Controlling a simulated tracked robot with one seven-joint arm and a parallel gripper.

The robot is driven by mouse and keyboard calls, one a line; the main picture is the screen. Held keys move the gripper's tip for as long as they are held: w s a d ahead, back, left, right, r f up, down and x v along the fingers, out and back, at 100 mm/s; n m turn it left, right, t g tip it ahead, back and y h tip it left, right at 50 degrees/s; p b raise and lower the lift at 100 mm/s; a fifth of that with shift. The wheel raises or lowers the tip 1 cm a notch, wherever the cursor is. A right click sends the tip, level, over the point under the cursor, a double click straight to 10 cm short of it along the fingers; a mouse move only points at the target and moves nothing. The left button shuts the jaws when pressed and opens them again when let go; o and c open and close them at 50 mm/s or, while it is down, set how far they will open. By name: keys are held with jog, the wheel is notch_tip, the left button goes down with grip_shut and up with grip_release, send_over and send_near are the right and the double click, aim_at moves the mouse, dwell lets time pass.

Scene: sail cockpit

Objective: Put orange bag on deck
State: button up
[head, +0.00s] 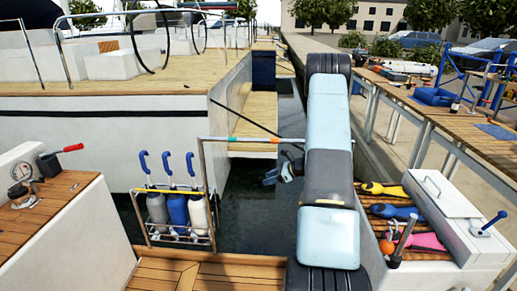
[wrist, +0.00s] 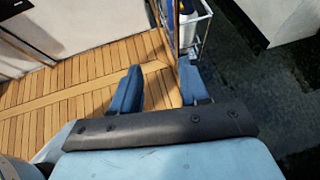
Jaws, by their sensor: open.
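I see no orange bag in either view. The wooden deck (head: 185,271) shows along the bottom of the head view, and planked deck (wrist: 95,80) fills the left of the wrist view. My gripper (head: 277,176) hangs beyond my arm, over the dark water, with its blue fingers partly hidden by the arm in the head view. In the wrist view my gripper (wrist: 158,92) has its two blue fingers apart, with only deck planks showing between them. It holds nothing.
A wire rack (head: 180,235) with blue-handled bottles stands at the deck's edge. A bench at right holds yellow-and-black and pink items, an orange ball (head: 386,246) and a white box (head: 437,195). A winch (head: 20,180) is at left. Open water (head: 255,215) lies between.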

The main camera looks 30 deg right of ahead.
jog(key=s+a+r+n+g+h, duration=0.1)
jog(key=s+a+r+n+g, duration=0.1)
jog(key=s+a+r+n, duration=0.5)
jog(key=s+a+r+n+g, duration=0.1)
jog(key=a+r+n, duration=0.1)
jog(key=a+r, duration=0.65)
jog(key=s+a+r+n+g+h, duration=0.1)
jog(key=s+a+r+n+g, duration=0.2)
jog(key=r, duration=0.8)
jog(key=s+a+r+n+t+h, duration=0.1)
jog(key=s+r+n, duration=0.3)
jog(key=s, duration=0.5)
jog(key=s+a+r+n+t+h, duration=0.1)
jog(key=s+a+r+n+h, duration=0.2)
jog(key=s, duration=0.6)
jog(key=s+a+r+n+t+h, duration=0.1)
jog(key=s+a+r+n+h, duration=0.1)
jog(key=s+r+n, duration=0.3)
jog(key=shift+s+a+r+n+t+h, duration=0.15)
jog(key=shift+s+a+n+t+h, duration=0.3)
jog(key=shift+s+n, duration=1)
jog(key=shift+s+m, duration=0.45)
